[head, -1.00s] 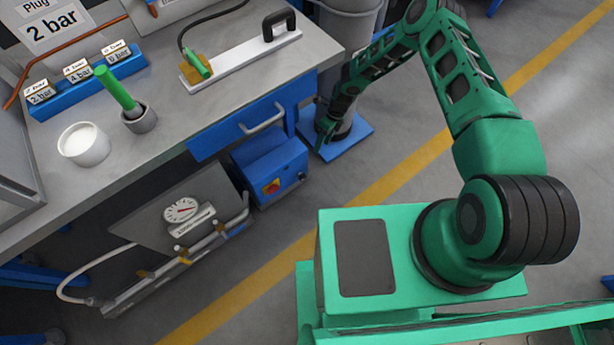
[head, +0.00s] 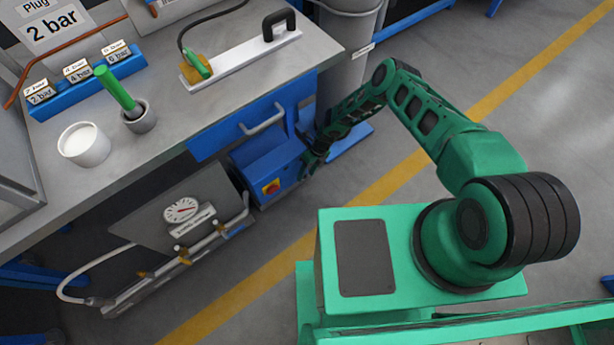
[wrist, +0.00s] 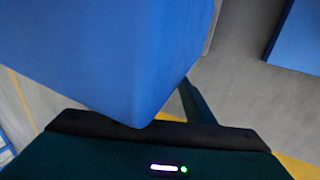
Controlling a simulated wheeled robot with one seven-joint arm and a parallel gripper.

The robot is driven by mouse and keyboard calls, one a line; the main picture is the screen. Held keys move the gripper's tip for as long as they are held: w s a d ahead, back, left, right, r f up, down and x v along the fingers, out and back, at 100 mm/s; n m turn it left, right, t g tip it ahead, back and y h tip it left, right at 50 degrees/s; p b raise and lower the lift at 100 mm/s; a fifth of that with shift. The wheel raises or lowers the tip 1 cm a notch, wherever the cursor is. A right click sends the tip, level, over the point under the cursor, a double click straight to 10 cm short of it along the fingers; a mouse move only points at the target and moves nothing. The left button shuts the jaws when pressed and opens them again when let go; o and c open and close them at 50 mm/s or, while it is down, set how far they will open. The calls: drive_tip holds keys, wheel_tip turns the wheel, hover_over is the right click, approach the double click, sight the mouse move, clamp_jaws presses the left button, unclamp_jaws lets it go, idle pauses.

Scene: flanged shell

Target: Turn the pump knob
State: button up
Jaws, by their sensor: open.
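The pump is a blue box (head: 265,160) on the floor beneath the bench. Its knob (head: 271,188) is red on a yellow plate, on the box's front face. My gripper (head: 307,166) is at the right side of the box, small and partly merged with its edge, so I cannot tell whether it touches. In the wrist view a large blue surface (wrist: 110,50), seemingly the box, fills the upper left close to the camera. One dark green finger (wrist: 196,102) shows beside it; the other is hidden. The gripper is open, with nothing seen in it. The knob is not visible in the wrist view.
The grey bench (head: 180,110) overhangs the area, with a blue drawer (head: 255,118) above the box. A grey cylinder (head: 347,60) stands behind on a blue base (head: 350,137). A gauge panel (head: 182,211) is left of the box. The floor in front is clear.

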drive_tip(key=shift+x, duration=1.05)
drive_tip(key=c, duration=1.1)
drive_tip(key=shift+o, duration=0.2)
drive_tip(key=shift+d, duration=0.2)
drive_tip(key=shift+a+r, duration=0.1)
drive_tip(key=shift+a, duration=0.05)
drive_tip(key=t+h, duration=0.2)
drive_tip(key=h, duration=0.1)
drive_tip(key=shift+s+a+r, duration=0.1)
drive_tip(key=shift+s+a, duration=0.05)
drive_tip(key=shift+a, duration=0.2)
drive_tip(key=shift+s+a+t+h, duration=0.1)
drive_tip(key=shift+t+h, duration=0.45)
drive_tip(key=shift+h, duration=0.25)
drive_tip(key=shift+a+t+h, duration=0.15)
drive_tip(key=shift+t+h, duration=0.4)
drive_tip(key=shift+h, duration=0.25)
